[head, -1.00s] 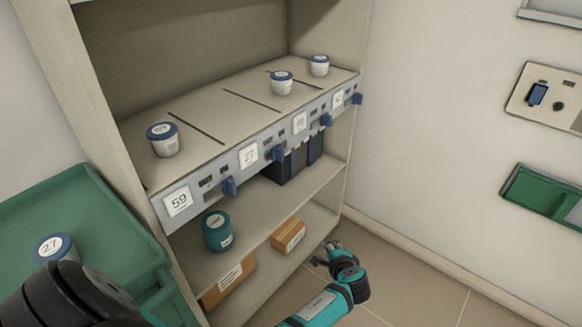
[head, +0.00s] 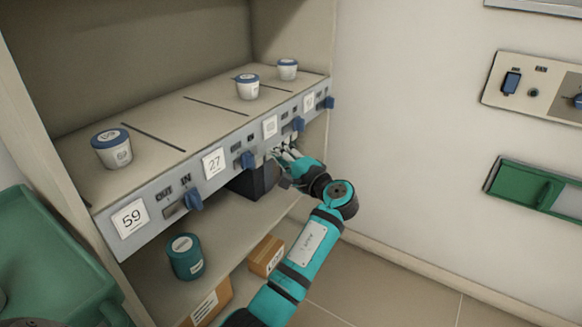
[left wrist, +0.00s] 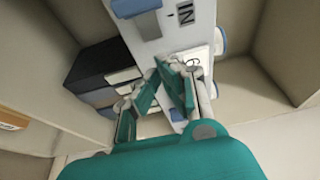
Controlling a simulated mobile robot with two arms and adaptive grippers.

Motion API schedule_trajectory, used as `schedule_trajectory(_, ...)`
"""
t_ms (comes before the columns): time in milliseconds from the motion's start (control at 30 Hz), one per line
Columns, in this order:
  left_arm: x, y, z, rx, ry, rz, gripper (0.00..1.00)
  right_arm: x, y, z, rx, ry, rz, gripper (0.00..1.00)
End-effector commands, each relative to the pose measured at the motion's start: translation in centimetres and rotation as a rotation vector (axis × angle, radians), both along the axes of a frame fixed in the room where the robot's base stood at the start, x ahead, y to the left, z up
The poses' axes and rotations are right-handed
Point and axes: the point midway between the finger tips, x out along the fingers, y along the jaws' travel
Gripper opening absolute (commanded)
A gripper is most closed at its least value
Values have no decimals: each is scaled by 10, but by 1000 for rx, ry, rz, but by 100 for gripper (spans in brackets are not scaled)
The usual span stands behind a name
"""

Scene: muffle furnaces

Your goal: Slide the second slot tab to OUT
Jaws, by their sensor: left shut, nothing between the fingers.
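The second slot's tab (head: 248,160) is a small blue lever on the grey strip along the shelf front, to the right of the label card 27 (head: 213,163). It sits at the right of its slot; its own markings are too small to read. My left gripper (head: 280,153) is shut and empty, in front of the strip just right of this tab, apart from it. In the left wrist view, its fingertips (left wrist: 170,68) are close to the strip, near a white label card (left wrist: 197,62). A blue tab (left wrist: 135,8) and the word IN show above. My right gripper is out of view.
Other blue tabs stand on the strip at the first slot (head: 193,200), third slot (head: 299,124) and fourth slot (head: 330,102). OUT and IN are readable above the first. Jars stand in slots one, three and four; slot two is empty. Dark boxes (head: 246,184) sit below.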

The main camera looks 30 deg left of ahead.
Motion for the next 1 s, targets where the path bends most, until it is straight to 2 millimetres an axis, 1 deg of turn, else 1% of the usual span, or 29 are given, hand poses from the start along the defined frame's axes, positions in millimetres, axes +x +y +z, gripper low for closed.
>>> schedule_trajectory(33, 4, 11, -1, 1, 0, 2, 0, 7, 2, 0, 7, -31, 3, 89)
schedule_trajectory(67, 7, 16, -1, 1, 0, 1, 0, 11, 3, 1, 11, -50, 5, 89)
schedule_trajectory(100, -1, 14, -2, -1, 0, -1, 0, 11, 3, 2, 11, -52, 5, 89)
schedule_trajectory(200, -16, 15, -1, -1, -1, -2, 0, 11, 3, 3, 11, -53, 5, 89)
schedule_trajectory(400, -32, 16, -1, -1, 0, -1, 0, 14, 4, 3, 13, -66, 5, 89)
schedule_trajectory(833, -35, 16, 0, -1, 1, -1, 0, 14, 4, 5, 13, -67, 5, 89)
schedule_trajectory(867, -36, 16, 1, -1, 1, -1, 0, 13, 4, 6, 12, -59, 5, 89)
schedule_trajectory(1000, -42, 16, 2, -1, 1, -1, 0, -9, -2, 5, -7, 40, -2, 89)
